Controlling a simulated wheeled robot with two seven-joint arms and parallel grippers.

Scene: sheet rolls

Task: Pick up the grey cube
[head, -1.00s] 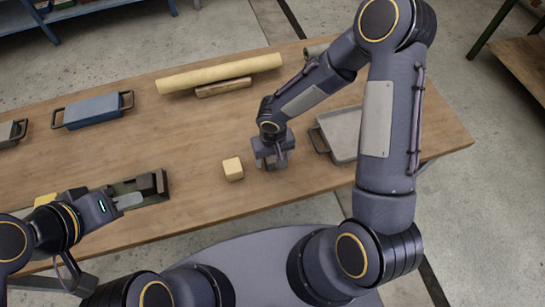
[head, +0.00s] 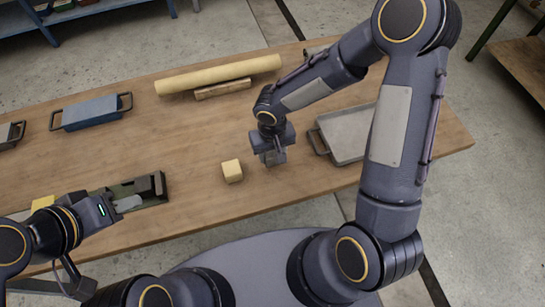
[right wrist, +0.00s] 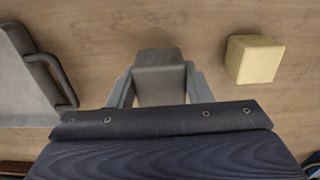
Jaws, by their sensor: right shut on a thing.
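The grey cube (right wrist: 159,80) is between the two fingers of my right gripper (right wrist: 160,90) in the right wrist view, with a finger against each side. In the head view my right gripper (head: 273,154) points down over the table, and the cube is mostly hidden by it. It appears to be close above the tabletop; the exact gap is hard to tell. A pale yellow cube (head: 232,171) sits on the table just left of it, also seen in the right wrist view (right wrist: 254,59). My left gripper (head: 122,205) is at the lower left by a dark tray; its fingers are unclear.
A grey tray with handles (head: 347,134) stands right of my right gripper. A yellow roll (head: 218,74) and a wooden block (head: 222,89) lie at the back. A blue handled container (head: 92,112) is at left. The dark tray (head: 150,187) is near the front edge.

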